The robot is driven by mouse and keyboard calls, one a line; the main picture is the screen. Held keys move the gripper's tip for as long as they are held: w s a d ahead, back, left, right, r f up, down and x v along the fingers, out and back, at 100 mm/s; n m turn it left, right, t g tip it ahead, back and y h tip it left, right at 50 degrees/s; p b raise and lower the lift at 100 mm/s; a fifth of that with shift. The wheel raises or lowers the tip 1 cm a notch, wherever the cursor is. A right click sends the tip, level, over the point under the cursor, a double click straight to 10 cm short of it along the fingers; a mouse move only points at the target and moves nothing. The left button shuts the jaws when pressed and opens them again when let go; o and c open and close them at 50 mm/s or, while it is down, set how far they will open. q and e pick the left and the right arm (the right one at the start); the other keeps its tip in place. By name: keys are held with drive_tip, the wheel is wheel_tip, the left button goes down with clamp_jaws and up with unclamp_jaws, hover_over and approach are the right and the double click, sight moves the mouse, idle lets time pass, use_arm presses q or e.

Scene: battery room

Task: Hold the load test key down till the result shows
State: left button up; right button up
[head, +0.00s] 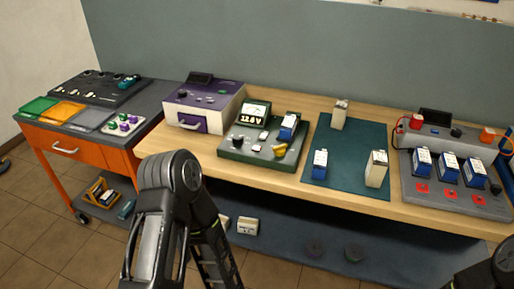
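The green battery tester (228,153) sits on the wooden bench near its middle. Its raised display (252,115) appears to read 12.6 V, with a dial above the digits. A blue-and-white battery (288,126) stands on the tester's right side. The tester's top has a dark knob (237,139), small pale keys (262,136) and a yellow part (280,150). I cannot read which one is the load test key. My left arm rises in front of the bench, bent, below and left of the tester. Part of my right arm shows at the lower right corner. Neither gripper's fingertips show.
A purple-and-white box (205,103) stands left of the tester. A dark green mat (345,137) on its right holds several batteries. A grey charger unit (450,200) with batteries is at far right. An orange cart (66,147) with trays stands at left.

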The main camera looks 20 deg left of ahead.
use_arm(q)
clamp_jaws()
idle(1.3)
